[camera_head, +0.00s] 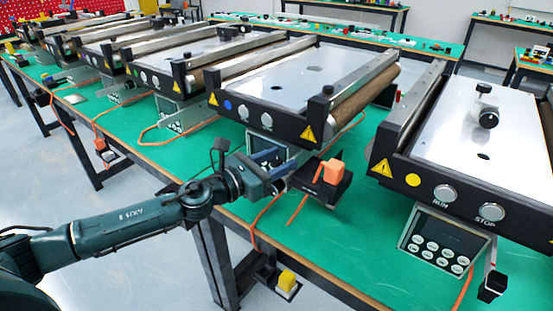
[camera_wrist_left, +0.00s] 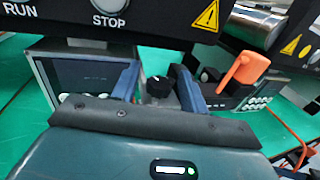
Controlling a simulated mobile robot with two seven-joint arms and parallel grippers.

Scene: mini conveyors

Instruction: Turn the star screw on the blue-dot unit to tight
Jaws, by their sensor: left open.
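The blue-dot unit is the middle conveyor, with a blue dot (camera_head: 228,105) on its black front rail, a bright plate (camera_head: 300,75) and a control box beneath. In the left wrist view a black knob (camera_wrist_left: 158,87), which looks like the star screw, shows beside the control box (camera_wrist_left: 85,80) under the rail. My left gripper (camera_head: 277,160) is below this rail at the table's front edge. In the wrist view its blue fingers (camera_wrist_left: 158,86) are open, one on each side of the knob; contact cannot be told. The arm hides the knob in the head view.
An orange-topped black switch block (camera_head: 333,172) is just right of my gripper; its orange part also shows in the wrist view (camera_wrist_left: 242,70). The yellow-dot unit (camera_head: 413,180) stands to the right, with other conveyors to the left. Orange cables lie on the green table (camera_head: 330,235).

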